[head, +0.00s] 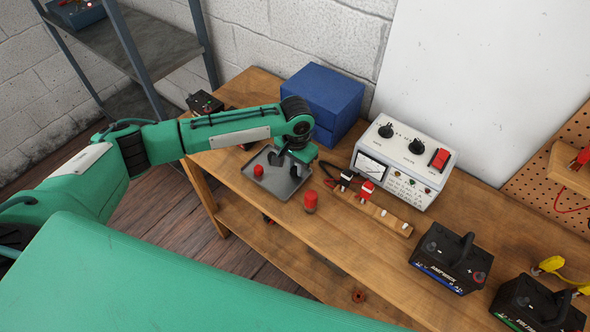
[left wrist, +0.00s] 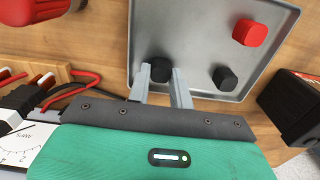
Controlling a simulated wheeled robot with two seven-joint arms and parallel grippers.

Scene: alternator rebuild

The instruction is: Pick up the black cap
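A metal tray (head: 259,192) on the bench holds a red cap (head: 258,171) and small black caps. In the left wrist view, one black cap (left wrist: 160,68) is in line with the gap between my left gripper's fingertips. A second black cap (left wrist: 225,78) lies apart to the right, below the red cap (left wrist: 250,32). My left gripper (head: 285,158) points down over the tray; in the left wrist view its two fingers (left wrist: 162,80) stand apart. The left finger seems to overlap the edge of the nearer black cap; contact is not clear. My right gripper is out of view.
A blue box (head: 325,95) stands behind the tray, and a white meter unit (head: 404,162) to its right. A red bottle-like item (head: 310,202) and a wooden strip with clips (head: 385,217) are beside the tray. Batteries (head: 450,258) stand farther right.

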